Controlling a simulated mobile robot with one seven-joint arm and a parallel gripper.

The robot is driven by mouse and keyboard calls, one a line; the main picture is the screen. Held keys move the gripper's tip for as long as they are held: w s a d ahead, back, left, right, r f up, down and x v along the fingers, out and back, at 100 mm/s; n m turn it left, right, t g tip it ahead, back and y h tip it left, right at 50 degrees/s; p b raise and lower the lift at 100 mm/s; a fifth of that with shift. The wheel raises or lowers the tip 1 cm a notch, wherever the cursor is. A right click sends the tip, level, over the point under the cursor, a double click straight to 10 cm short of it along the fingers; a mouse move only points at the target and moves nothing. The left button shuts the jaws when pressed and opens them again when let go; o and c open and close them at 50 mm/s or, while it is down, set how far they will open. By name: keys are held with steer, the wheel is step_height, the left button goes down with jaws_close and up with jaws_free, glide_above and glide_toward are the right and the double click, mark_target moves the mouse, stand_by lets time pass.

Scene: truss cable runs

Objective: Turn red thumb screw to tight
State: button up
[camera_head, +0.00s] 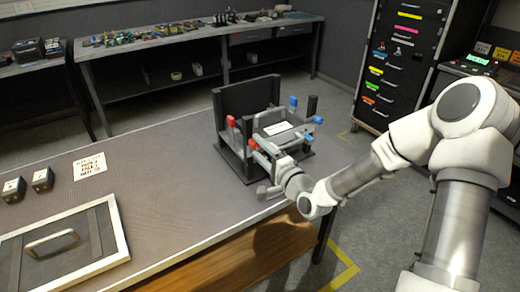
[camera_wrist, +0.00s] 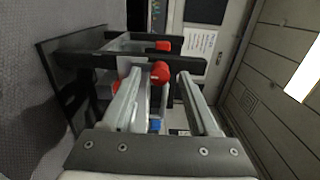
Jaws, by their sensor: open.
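The red thumb screw (camera_wrist: 160,71) shows in the wrist view between the tips of my open gripper (camera_wrist: 160,78), near the left finger. I cannot tell whether either finger touches it. It is on a black fixture (camera_head: 233,146) with upright posts at the table's right end. In the head view, my gripper (camera_head: 263,158) is at the fixture's front side, beside a red knob (camera_head: 253,144). A second red knob (camera_head: 231,121) is farther left. Another red part (camera_wrist: 163,46) lies beyond the screw in the wrist view. The screw's threads are hidden.
Two blue knobs (camera_head: 293,101) (camera_head: 318,119) are on the fixture's far right side. A white label (camera_head: 278,128) lies inside it. A framed panel with a handle (camera_head: 52,242), two small black blocks (camera_head: 42,180) and a paper sign (camera_head: 89,166) occupy the table's left. The middle tabletop is clear.

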steer(key=p+v, duration=0.8)
steer(key=v, duration=0.9)
steer(key=shift+s+d, duration=0.2)
